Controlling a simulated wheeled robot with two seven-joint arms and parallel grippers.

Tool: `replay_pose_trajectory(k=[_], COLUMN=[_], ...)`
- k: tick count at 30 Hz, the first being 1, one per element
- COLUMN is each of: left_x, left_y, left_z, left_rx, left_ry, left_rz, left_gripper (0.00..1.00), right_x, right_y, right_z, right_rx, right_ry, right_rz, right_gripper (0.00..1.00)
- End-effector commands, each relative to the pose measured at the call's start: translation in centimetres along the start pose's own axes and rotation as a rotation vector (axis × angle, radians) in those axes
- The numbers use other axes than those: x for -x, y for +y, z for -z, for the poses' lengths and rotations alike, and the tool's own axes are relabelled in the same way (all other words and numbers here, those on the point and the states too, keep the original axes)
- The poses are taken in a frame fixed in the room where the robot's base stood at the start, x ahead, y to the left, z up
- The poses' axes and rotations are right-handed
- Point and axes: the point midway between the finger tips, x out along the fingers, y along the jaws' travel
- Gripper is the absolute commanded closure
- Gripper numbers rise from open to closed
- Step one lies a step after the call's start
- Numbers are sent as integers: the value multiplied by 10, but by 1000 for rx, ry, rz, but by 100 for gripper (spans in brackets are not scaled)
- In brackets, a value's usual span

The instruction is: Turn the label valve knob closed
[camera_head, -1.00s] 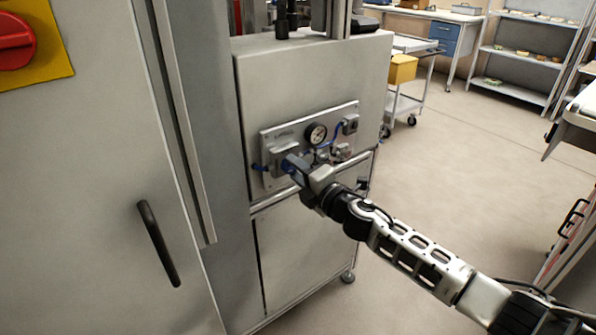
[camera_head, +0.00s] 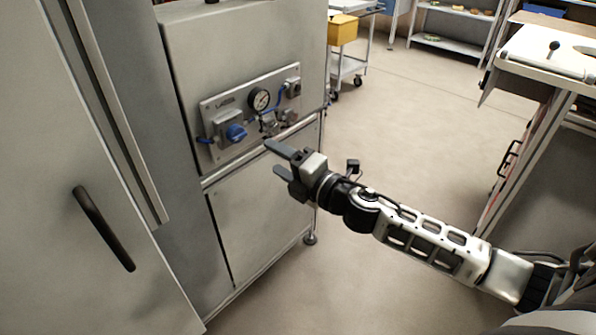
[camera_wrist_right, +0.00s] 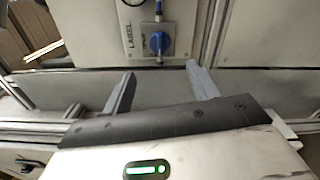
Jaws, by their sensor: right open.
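The blue label valve knob (camera_head: 235,132) sits on a grey valve panel (camera_head: 222,157) on the front of a light cabinet. It also shows in the right wrist view (camera_wrist_right: 158,43), beside the word LABEL and beyond my fingertips. My right gripper (camera_head: 272,158) is open and empty, to the right of and below the knob, clear of it. Its two fingers (camera_wrist_right: 158,82) stand apart in the right wrist view with nothing between them. My left gripper is not in view.
A round gauge (camera_head: 260,99) and blue tubing are on the same panel, right of the knob. A rail (camera_head: 225,174) runs below the panel. A grey door with a black handle (camera_head: 104,228) stands at left. A workbench (camera_head: 545,62) stands at right, with open floor between.

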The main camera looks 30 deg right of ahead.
Motion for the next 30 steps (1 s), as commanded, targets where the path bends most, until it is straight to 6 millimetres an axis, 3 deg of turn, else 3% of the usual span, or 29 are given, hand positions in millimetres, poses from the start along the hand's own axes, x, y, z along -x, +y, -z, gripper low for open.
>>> replay_pose_trajectory(k=[3,9,27,30], left_x=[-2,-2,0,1], left_y=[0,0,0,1], left_z=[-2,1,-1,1], left_rx=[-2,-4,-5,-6], left_ry=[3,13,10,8], left_rz=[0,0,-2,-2], left_gripper=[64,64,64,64], right_x=[23,44,49,52], right_y=[-2,-2,0,-4], right_z=[1,0,0,5], right_rx=[0,0,0,-63], right_ry=[1,-1,-1,-9], right_rz=[2,2,0,13], right_gripper=[41,41,41,41])
